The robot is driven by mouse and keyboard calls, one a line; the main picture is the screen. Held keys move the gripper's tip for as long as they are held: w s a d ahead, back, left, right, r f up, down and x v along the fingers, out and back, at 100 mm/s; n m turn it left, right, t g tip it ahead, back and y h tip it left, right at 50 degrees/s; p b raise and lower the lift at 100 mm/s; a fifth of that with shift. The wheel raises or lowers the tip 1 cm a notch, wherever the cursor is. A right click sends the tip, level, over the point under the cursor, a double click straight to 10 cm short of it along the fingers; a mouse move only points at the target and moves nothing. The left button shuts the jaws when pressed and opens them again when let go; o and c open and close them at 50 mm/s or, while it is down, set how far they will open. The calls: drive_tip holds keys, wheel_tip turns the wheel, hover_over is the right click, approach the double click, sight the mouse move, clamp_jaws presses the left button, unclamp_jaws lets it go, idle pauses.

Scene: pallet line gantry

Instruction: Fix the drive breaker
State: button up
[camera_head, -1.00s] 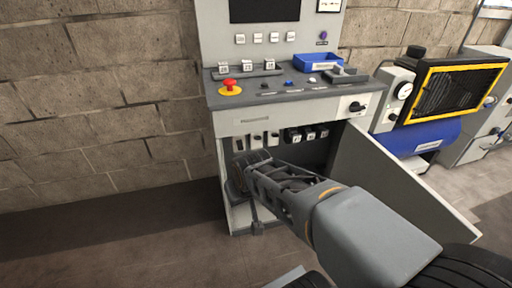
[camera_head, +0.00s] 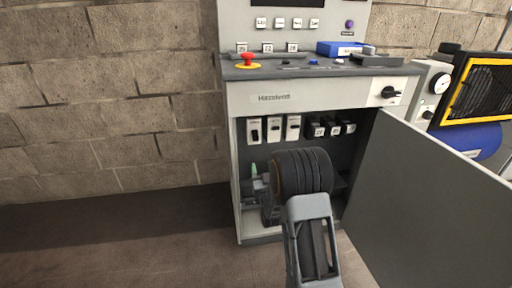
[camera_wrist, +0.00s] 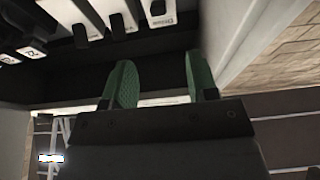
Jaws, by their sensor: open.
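Three white breakers with dark levers hang in a row inside the open cabinet (camera_head: 231,175); the left one (camera_head: 254,131), middle one (camera_head: 274,129) and right one (camera_head: 293,128) show in the head view. In the wrist view the breakers hang at the top, one (camera_wrist: 160,12) just above my gripper (camera_wrist: 157,85). Its two green fingers are apart with nothing between them. In the head view my arm reaches into the cabinet below the breakers, and its wrist hides most of the gripper.
Several small black numbered blocks (camera_head: 318,129) sit right of the breakers. The cabinet door (camera_head: 430,190) hangs open at the right. A desk top above carries a red emergency button (camera_head: 248,59) and a blue tray (camera_head: 338,48). Floor at the left is clear.

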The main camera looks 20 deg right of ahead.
sight(256, 140)
drive_tip(key=b+x, duration=0.3)
drive_tip(key=x, duration=1)
drive_tip(key=shift+w+d+r, duration=0.1)
drive_tip(key=shift+w+d, duration=0.05)
drive_tip(key=shift+d, duration=0.05)
drive_tip(key=shift+c, duration=0.4)
